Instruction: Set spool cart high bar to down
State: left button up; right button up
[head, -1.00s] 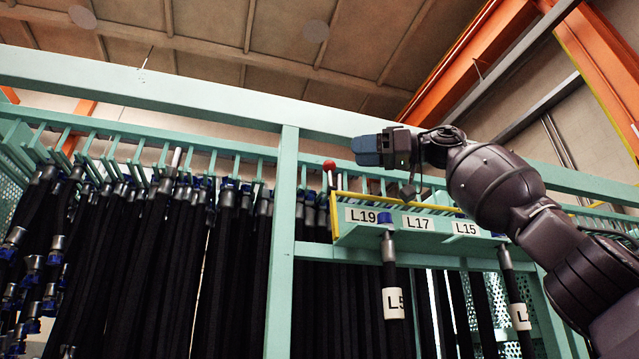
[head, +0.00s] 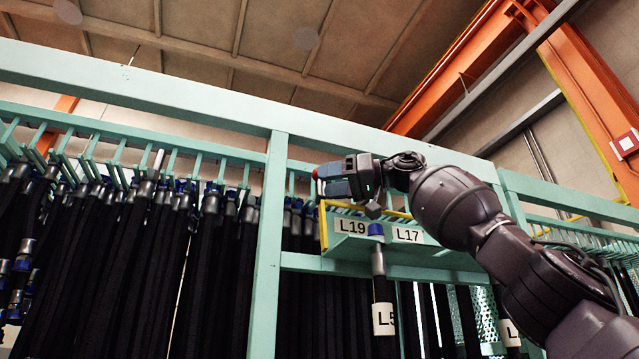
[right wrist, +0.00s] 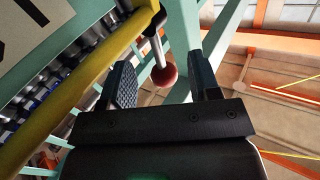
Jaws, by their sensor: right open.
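The yellow bar (head: 323,228) runs along the label shelf on the green rack; it crosses the left of the right wrist view (right wrist: 75,95). A short metal rod with a red ball knob (right wrist: 163,77) sticks out by the bar's end. In the head view only a bit of the red knob (head: 315,173) shows past my gripper. My right gripper (head: 335,179) is open, and in the right wrist view its two fingers (right wrist: 160,62) stand on either side of the knob. Contact with the knob cannot be told. My left gripper is out of view.
Black hoses (head: 120,260) hang closely packed on the rack left of a green upright (head: 268,240). The label shelf (head: 375,240) has a hose labelled L5 (head: 384,318) hanging from it. A green top beam (head: 180,108) runs above; an orange steel column (head: 600,120) stands behind at right.

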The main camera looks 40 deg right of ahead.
jog(key=shift+x, duration=1.3)
grip_shut()
